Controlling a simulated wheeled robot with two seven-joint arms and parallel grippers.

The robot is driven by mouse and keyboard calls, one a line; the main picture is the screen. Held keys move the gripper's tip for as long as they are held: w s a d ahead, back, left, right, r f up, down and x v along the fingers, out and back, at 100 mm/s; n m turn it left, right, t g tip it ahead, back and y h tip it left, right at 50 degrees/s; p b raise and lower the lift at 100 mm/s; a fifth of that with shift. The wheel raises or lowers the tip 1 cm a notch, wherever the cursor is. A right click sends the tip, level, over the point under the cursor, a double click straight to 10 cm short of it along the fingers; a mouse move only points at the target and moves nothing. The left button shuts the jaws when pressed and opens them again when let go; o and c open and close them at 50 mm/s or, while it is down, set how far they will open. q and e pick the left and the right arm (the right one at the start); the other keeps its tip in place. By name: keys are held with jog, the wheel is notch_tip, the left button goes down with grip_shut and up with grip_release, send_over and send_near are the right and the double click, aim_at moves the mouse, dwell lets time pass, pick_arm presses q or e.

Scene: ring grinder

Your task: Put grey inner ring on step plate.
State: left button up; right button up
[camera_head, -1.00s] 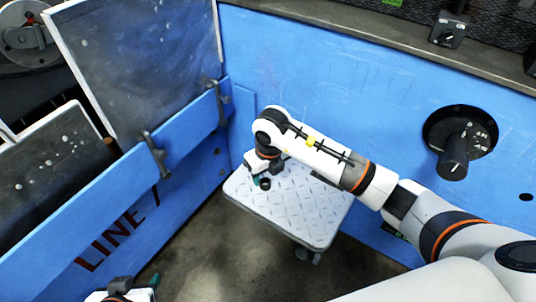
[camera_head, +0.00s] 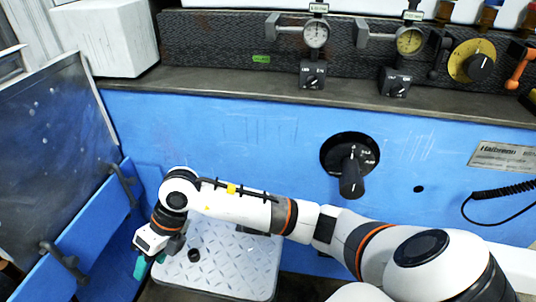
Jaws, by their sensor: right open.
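A small dark ring (camera_head: 194,255), which I take to be the grey inner ring, rests on the step plate (camera_head: 240,270). The plate is pale, with a raised diamond pattern, at the foot of the blue machine wall. My right gripper (camera_head: 142,267), with teal fingertips, is open at the plate's left edge. It is to the left of the ring and apart from it. My right arm crosses above the plate's back part and hides some of it. My left gripper is out of view.
The blue wall carries a black round knob (camera_head: 350,170). A dark ledge (camera_head: 230,88) above it holds two dial gauges (camera_head: 316,34) and a yellow dial (camera_head: 472,60). A hinged panel with dark handles (camera_head: 62,262) stands close on the left.

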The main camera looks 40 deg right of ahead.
jog(key=s+a+r+m+t+y, duration=0.35)
jog(key=a+r+y, duration=0.55)
jog(key=r+y, duration=0.35)
jog(key=w+d+r+m+t, duration=0.2)
jog(key=d+r+m+t, duration=0.4)
jog(key=m+t, duration=0.4)
jog(key=d+f+m+t+h, duration=0.1)
jog(key=d+f+m+h, duration=0.6)
jog(key=d+m+h, duration=0.3)
jog(key=d+f+m+t+h, duration=0.1)
jog(key=d+f+m+h, duration=0.6)
jog(key=m+h, duration=0.4)
jog(key=s+f+m+g+y, duration=0.1)
jog(key=s+f+m+g, duration=0.1)
jog(key=s+f+g, duration=0.4)
jog(key=s+d+f+m+g+y, duration=0.1)
jog(key=s+f+m+g, duration=0.1)
jog(key=s+f+g, duration=0.5)
jog(key=s+f, duration=0.1)
jog(key=s, duration=0.5)
jog(key=shift+s+f, duration=0.35)
jog(key=shift+f, duration=0.05)
jog(key=shift+d, duration=0.1)
